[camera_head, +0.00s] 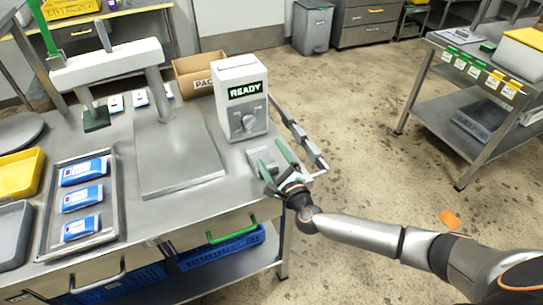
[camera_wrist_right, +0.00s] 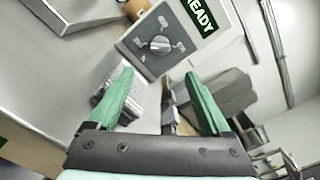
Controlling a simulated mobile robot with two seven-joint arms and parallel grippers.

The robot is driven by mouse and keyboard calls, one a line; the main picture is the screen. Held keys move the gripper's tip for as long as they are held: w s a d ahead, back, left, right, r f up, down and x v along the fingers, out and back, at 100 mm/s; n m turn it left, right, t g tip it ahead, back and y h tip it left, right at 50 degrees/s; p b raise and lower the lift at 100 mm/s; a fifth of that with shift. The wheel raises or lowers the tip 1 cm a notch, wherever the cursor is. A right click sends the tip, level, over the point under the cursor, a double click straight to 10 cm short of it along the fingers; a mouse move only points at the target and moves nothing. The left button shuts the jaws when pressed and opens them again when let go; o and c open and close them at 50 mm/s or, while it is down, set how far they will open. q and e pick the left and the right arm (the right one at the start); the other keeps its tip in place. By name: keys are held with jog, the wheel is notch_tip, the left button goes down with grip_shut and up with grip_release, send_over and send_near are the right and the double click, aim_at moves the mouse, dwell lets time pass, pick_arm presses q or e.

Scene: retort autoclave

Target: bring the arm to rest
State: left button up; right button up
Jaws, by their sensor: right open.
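My right arm comes in from the right in the head view. My right gripper (camera_head: 274,158) has green fingers and is at the table's right end, in front of the white control box. In the right wrist view the fingers of the right gripper (camera_wrist_right: 158,77) are spread apart, with no object clearly held between them. A small grey metal piece (camera_head: 262,155) is close by the fingers; whether they touch it I cannot tell. The control box (camera_head: 240,100) has a dial and a green READY display; it also shows in the wrist view (camera_wrist_right: 150,45). My left gripper does not show.
The steel table (camera_head: 185,207) carries a tray (camera_head: 110,228) of blue-and-white pouches, a flat plate (camera_head: 180,165) under a white frame (camera_head: 110,65), and a cardboard box (camera_head: 190,82). A shelved cart (camera_head: 430,95) stands at the right. The floor between is mostly open.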

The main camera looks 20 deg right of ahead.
jog(key=shift+s+a+f+m+h, duration=0.15)
jog(key=shift+s+m, duration=0.1)
jog(key=shift+m, duration=0.35)
jog(key=shift+s+a+r+m+h, duration=0.1)
jog(key=shift+s+m+h, duration=0.1)
jog(key=shift+m, duration=0.4)
jog(key=s+f+n+g, duration=0.3)
jog(key=s+n+g, duration=0.4)
jog(key=s+n, duration=0.9)
jog(key=s+f+n+g, duration=0.3)
jog(key=s+n+g, duration=0.4)
jog(key=s+n, duration=0.9)
jog(key=w+a+f+t+y, duration=0.1)
jog(key=a+f+t, duration=0.1)
jog(key=f, duration=0.3)
jog(key=w+a+f+m+t+y, duration=0.1)
jog(key=w+a+f+t, duration=0.1)
jog(key=f, duration=0.3)
jog(key=shift+w+a+f+t, duration=0.3)
jog(key=shift+f+t, duration=0.1)
jog(key=shift+t, duration=0.2)
